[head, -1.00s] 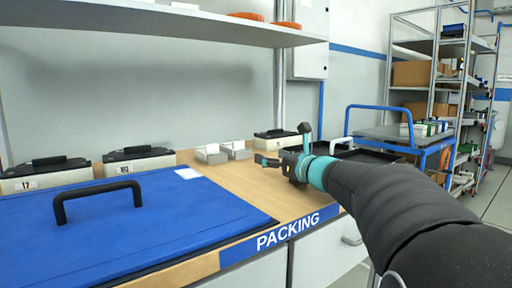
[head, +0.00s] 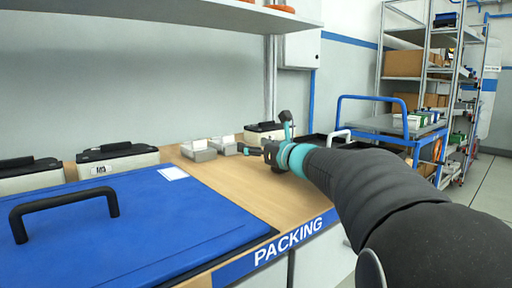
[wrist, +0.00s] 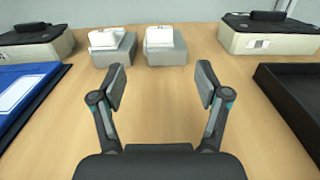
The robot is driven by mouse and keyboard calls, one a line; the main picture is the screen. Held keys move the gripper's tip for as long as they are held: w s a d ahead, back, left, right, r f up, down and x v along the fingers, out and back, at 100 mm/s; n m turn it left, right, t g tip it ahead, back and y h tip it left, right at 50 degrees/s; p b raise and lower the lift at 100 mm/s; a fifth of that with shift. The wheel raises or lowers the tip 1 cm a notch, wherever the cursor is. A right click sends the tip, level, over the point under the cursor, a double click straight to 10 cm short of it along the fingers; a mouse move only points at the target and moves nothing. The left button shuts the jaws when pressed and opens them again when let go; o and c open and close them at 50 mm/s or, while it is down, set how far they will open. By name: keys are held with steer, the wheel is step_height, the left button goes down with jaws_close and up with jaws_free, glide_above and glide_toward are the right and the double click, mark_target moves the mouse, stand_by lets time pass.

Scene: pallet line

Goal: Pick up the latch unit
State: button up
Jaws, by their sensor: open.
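Two small grey blocks with white tops stand side by side on the wooden packing bench, the left block (wrist: 114,51) and the right block (wrist: 166,53) in the wrist view. They also show in the head view, left block (head: 198,152) and right block (head: 224,146). I cannot tell from the frames whether either is the latch unit. My gripper (wrist: 160,86) is open and empty, its fingers pointing toward the blocks, with bare wood between. In the head view my gripper (head: 248,149) is just right of the right block.
Black-lidded cases stand along the wall, one at left (wrist: 38,42) and one at right (wrist: 268,38). A blue lid (head: 150,225) with a black handle covers the left bench. A black tray (wrist: 290,100) lies right. A blue cart (head: 390,125) stands beyond. A shelf overhangs.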

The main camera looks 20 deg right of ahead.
mark_target(228, 138)
steer(key=p+x, duration=0.1)
steer(key=x, duration=1.1)
steer(key=shift+w+a, duration=0.2)
steer(key=shift+w, duration=0.15)
steer(key=c, duration=1.2)
steer(key=shift+c, duration=0.2)
steer(key=shift+s+a, duration=0.1)
steer(key=shift+s, duration=0.05)
